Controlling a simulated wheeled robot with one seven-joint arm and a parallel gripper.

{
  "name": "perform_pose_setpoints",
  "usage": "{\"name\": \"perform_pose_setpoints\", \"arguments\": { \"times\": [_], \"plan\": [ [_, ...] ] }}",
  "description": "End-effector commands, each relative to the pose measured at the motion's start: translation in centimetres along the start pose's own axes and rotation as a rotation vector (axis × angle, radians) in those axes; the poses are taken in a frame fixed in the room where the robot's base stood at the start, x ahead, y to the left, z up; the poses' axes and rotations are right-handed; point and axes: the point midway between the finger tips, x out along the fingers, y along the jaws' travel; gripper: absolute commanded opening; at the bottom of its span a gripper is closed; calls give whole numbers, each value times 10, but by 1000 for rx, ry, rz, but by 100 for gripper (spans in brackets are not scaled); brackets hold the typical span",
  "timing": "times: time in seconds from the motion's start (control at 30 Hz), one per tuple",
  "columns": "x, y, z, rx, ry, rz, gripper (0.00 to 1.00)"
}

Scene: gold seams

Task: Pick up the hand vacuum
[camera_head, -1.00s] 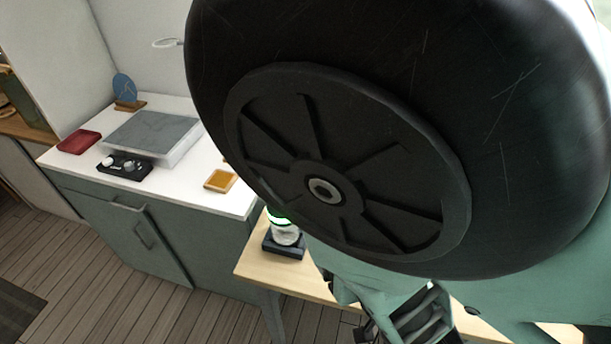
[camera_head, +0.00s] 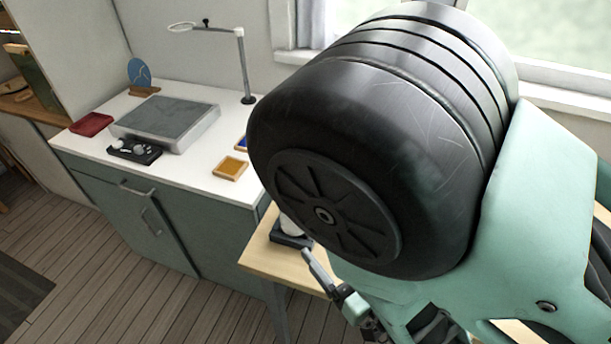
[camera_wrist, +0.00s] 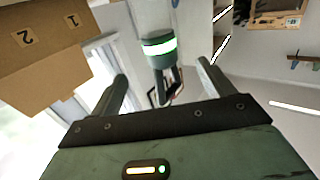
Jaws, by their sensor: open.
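The hand vacuum seems to be the pale upright body (camera_head: 293,227) on a dark base (camera_head: 289,240) at the left end of the wooden table; my arm hides its upper part in the head view. In the head view one grey finger shows just right of the base. How far the vacuum lies from the fingers is hard to tell.
A white-topped cabinet (camera_head: 195,184) left of the wooden table (camera_head: 257,256) carries a grey slab (camera_head: 165,116), a small control box (camera_head: 134,152), an orange tray (camera_head: 230,169) and a lamp stand (camera_head: 243,70). Cardboard boxes (camera_wrist: 40,50) show in the wrist view.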

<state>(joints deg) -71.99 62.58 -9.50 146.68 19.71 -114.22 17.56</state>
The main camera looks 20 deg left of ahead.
Motion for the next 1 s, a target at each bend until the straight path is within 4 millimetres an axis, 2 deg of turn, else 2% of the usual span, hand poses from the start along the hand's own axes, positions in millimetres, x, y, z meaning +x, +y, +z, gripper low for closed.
{"name": "perform_pose_setpoints", "arguments": {
  "times": [0.07,0.27,0.57,0.83,0.9,1.0],
  "plan": [
    [5,2,-3,2,17,2,81],
    [14,2,5,11,-2,12,81],
    [30,2,-2,-1,17,1,81],
    [54,0,1,-3,18,-3,81],
    [68,0,-8,-3,15,-3,81],
    [85,0,-7,-3,12,-3,81]
  ]
}}
